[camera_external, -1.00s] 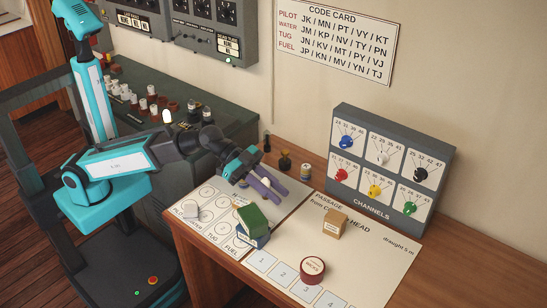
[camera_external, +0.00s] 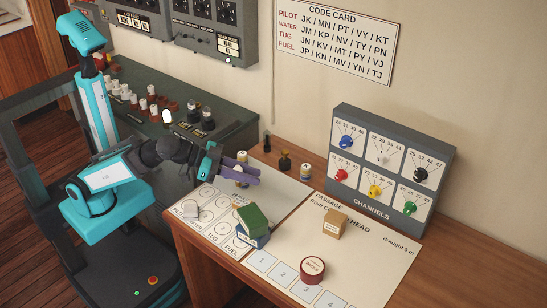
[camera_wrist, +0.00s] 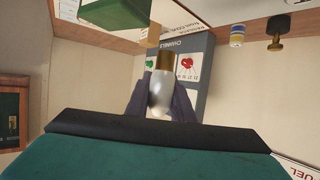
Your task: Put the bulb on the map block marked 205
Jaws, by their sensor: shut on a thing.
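My gripper (camera_external: 250,172) is shut on the bulb (camera_wrist: 161,93), which has a white glass body and a brass-coloured base. The base points away from the wrist in the wrist view. The bulb shows as a small white shape (camera_external: 242,156) by my fingers in the external view, above the back of the left sheet. A tan block (camera_external: 333,224) with a small label stands on the passage sheet. A green block (camera_external: 252,217) lies on a blue block (camera_external: 254,238) on the left sheet. I cannot read 205 on any block.
A red round tin (camera_external: 312,270) sits on the passage sheet (camera_external: 370,262). The grey channels panel (camera_external: 390,165) stands behind.

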